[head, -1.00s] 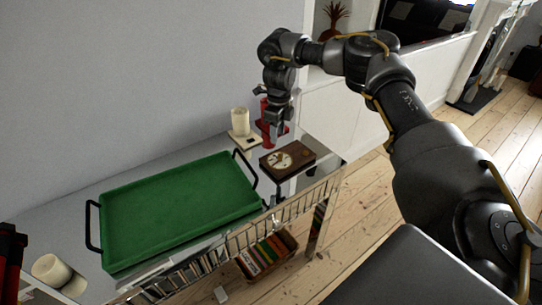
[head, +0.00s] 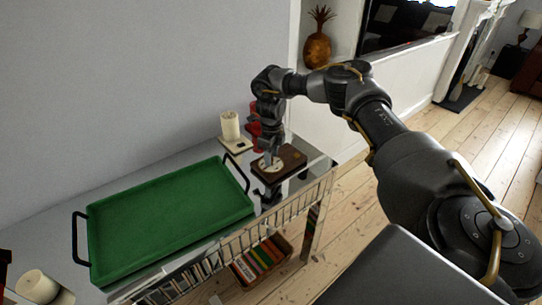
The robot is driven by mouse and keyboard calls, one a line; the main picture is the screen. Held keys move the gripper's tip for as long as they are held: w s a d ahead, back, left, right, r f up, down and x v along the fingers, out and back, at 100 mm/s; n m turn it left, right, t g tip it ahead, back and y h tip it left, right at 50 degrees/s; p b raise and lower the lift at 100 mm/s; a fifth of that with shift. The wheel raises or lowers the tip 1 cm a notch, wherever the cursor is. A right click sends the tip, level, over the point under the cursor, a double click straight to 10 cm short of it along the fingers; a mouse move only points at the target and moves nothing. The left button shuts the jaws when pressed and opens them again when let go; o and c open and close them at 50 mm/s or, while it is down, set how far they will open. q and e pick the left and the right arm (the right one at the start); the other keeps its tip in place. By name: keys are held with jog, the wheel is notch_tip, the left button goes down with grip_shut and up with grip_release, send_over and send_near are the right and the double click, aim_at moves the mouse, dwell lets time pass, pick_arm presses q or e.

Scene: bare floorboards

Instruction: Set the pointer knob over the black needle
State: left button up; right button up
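A small brown wooden box (head: 291,158) with a pale round dial (head: 266,167) on its top stands at the right end of the console table. The pointer knob and the black needle are too small to make out, and my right gripper partly covers the dial. My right gripper (head: 270,158) points straight down, with its fingertips at or just above the dial. Whether its fingers are open or shut on the knob cannot be told. My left gripper is not in view.
A green tray (head: 165,215) with black handles fills the table's middle. A cream candle (head: 229,126) and a red object (head: 254,124) stand close behind the box. Another candle (head: 37,287) is at the near left. A crate of books (head: 262,258) sits below.

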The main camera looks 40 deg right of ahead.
jog(key=shift+f, duration=0.5)
grip_shut()
